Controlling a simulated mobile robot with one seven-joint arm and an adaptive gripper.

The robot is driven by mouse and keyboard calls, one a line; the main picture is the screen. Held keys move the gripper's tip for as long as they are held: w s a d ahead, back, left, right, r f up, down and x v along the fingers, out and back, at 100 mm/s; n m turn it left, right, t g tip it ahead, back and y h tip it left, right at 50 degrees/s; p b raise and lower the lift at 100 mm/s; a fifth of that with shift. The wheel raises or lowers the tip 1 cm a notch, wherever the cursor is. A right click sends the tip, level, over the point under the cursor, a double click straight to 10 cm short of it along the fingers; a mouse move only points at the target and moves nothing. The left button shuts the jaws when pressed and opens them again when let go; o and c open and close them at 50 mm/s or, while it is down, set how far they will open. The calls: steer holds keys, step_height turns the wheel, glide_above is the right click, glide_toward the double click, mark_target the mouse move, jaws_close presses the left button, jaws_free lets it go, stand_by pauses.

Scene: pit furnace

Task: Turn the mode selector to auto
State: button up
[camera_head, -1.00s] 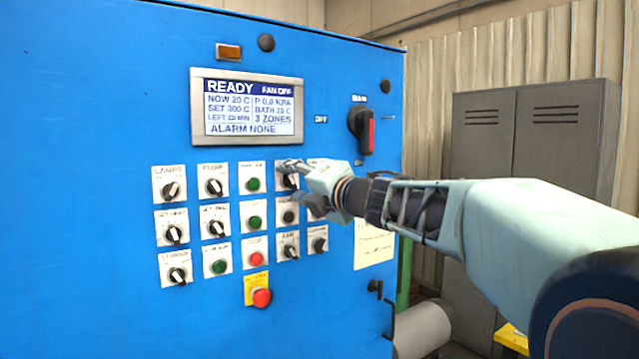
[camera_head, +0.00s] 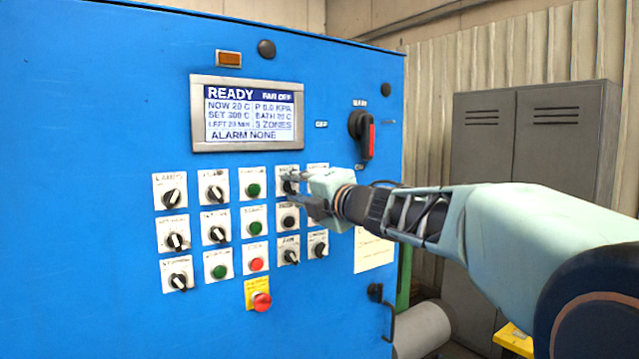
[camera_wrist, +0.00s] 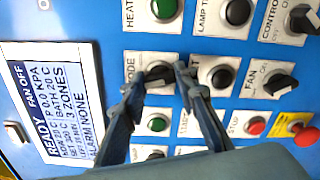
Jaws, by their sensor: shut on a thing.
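The mode selector is a black knob on a white square plate (camera_head: 287,172) in the top row of the blue panel. In the wrist view its knob (camera_wrist: 158,72) sits between my two fingertips, with the partly covered label "…ODE" beside it. My gripper (camera_wrist: 160,82) is shut on this knob, one finger on each side. In the head view my gripper (camera_head: 291,188) reaches the panel from the right and hides part of the knob. The exact pointer direction and position marks cannot be read.
Other knobs and buttons crowd close around, including a black button (camera_wrist: 222,77) and the fan selector (camera_wrist: 280,84). A display (camera_head: 247,115) above reads READY, FAN OFF, ALARM NONE. A red-handled switch (camera_head: 363,135) is up right; a red emergency-style button (camera_head: 261,301) is below.

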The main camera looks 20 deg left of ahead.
steer(key=m+p, duration=0.1)
steer(key=m, duration=0.1)
steer(key=m+p, duration=0.2)
steer(key=shift+r+m, duration=0.2)
steer(key=shift+m, duration=0.1)
steer(key=shift+f+m+p, duration=0.15)
steer(key=shift+m+p, duration=1.55)
steer(key=shift+m, duration=0.8)
steer(key=o, duration=1.2)
steer(key=shift+c, duration=0.2)
steer(key=v, duration=0.7)
steer(key=shift+s+d, duration=0.15)
steer(key=shift+d, duration=0.05)
